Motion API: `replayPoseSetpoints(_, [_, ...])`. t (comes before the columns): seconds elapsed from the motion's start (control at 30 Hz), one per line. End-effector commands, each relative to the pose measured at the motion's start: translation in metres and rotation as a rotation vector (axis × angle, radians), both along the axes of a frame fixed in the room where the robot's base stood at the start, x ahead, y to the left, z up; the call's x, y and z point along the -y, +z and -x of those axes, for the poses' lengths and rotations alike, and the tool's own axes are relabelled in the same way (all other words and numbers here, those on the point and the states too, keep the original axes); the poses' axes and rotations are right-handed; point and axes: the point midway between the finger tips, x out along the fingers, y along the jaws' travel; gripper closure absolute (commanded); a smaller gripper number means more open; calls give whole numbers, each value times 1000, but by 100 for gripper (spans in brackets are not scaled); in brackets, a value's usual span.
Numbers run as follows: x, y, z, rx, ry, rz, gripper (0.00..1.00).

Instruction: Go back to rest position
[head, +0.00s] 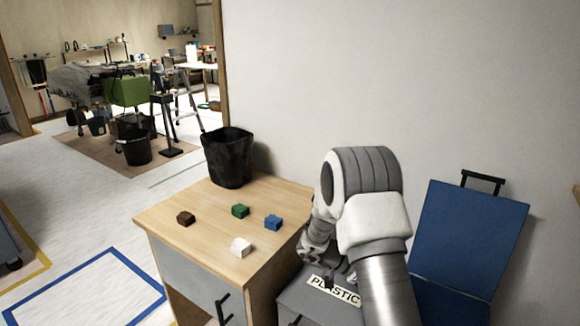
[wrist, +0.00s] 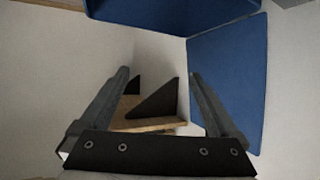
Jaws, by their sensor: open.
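My gripper (wrist: 159,76) is open in the wrist view, with its two fingers spread wide and nothing between them. In the head view my arm reaches down in front of the wall, over the grey box (head: 296,300) labelled PLASTIC. The fingertips are largely hidden there behind my own arm. Beyond the fingers, the wrist view shows blue panels (wrist: 228,75), pale walls and a dark triangular piece (wrist: 158,102) over a wooden surface (wrist: 140,124).
A wooden cabinet (head: 190,250) left of my arm carries brown (head: 185,218), green (head: 240,211), blue (head: 273,222) and white (head: 241,247) blocks and a black bin (head: 228,158). A blue panel (head: 470,240) stands close on the right. Open floor lies left.

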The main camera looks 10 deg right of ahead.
Motion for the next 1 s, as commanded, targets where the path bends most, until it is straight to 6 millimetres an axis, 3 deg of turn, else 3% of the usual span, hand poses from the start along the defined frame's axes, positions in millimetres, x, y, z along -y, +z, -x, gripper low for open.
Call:
replayPoseSetpoints(0.17, [2, 40, -48, 181, 200, -45, 4])
replayPoseSetpoints(0.27, [-6, 75, -82, 305, 375, -86, 4])
replayPoseSetpoints(0.4, [-30, 128, -118, 441, 626, -151, 4])
replayPoseSetpoints(0.53, [-64, 176, -134, 520, 861, -212, 4])
replayPoseSetpoints(0.67, [-104, 219, -131, 552, 1090, -275, 4])
replayPoseSetpoints(0.77, [-136, 245, -117, 540, 1259, -323, 4])
replayPoseSetpoints(0.87, [-165, 264, -93, 498, 1417, -368, 4])
replayPoseSetpoints(1.0, [-198, 278, -46, 387, 1609, -426, 4])
